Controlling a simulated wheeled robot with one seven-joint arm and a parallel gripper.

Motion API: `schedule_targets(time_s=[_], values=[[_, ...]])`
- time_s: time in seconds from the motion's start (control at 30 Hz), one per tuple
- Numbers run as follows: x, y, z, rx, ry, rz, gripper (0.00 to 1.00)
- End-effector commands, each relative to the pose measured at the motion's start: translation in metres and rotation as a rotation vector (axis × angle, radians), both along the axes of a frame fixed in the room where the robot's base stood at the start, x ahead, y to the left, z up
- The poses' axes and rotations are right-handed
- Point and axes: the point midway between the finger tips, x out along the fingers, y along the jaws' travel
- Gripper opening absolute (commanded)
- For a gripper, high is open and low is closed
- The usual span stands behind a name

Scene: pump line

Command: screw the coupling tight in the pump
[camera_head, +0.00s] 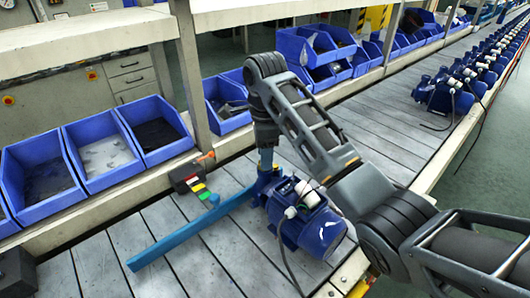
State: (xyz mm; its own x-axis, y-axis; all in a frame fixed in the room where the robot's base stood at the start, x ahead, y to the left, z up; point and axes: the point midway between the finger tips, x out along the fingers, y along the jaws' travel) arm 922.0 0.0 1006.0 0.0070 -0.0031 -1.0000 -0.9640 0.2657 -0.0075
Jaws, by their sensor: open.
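A blue pump (318,232) with a finned motor and a pale connection box lies on the slatted line, in the middle of the view. My gripper (266,158) points straight down over the blue pipe end at the pump's left side (268,184). It is open, but its fingers are small and dark here. I cannot make out the coupling; it may be hidden at the gripper's tip. I cannot tell whether the fingers touch anything. My arm crosses the view from the lower right and passes above the pump.
A long blue bar (190,232) lies on the slats left of the pump. A dark tool with coloured blocks (192,178) lies by the back ledge. Blue bins (155,130) line the back. A cable (285,262) hangs from the pump. More pumps (445,90) stand at far right.

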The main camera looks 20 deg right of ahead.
Motion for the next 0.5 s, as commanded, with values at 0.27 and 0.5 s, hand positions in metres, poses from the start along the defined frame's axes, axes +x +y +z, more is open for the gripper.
schedule_targets(time_s=[0.27,0.5], values=[[-0.0003,0.0001,-0.0002,0.0,0.0,0.233,0.46],[-0.0002,0.0,-0.0001,0.0,0.0,0.298,0.46]])
